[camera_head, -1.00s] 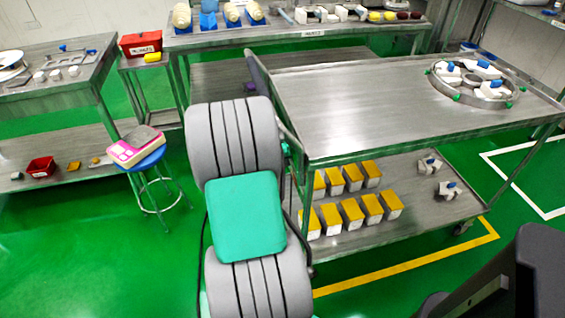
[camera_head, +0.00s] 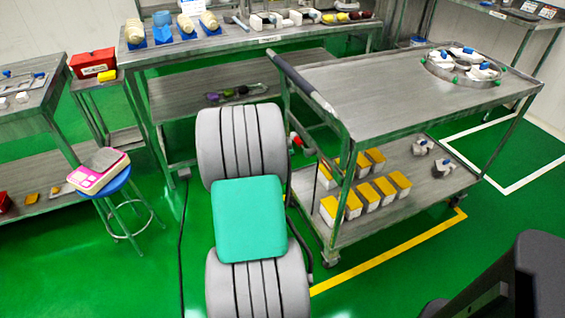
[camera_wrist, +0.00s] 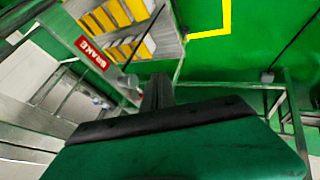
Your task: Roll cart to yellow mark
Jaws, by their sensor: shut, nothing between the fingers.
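The cart (camera_head: 400,92) is a two-level steel trolley right of centre in the head view, with a dark handle (camera_head: 300,80) along its left end. Its lower shelf also shows in the wrist view (camera_wrist: 168,48), with a red BRAKE label (camera_wrist: 93,53) nearby. The yellow mark (camera_head: 400,253) is an L-shaped floor line along the cart's near side; its corner shows in the wrist view (camera_wrist: 225,18). My gripper (camera_wrist: 158,92) is shut and empty in the wrist view, seen against the cart and floor. In the head view it is hidden behind my arm; contact with the cart cannot be told.
A ring fixture (camera_head: 468,65) sits on the cart top, and several yellow-topped boxes (camera_head: 372,192) on its lower shelf. A stool (camera_head: 118,190) holding a pink scale stands left. A workbench (camera_head: 225,45) stands behind. A white floor outline (camera_head: 520,185) lies right; green floor is open front left.

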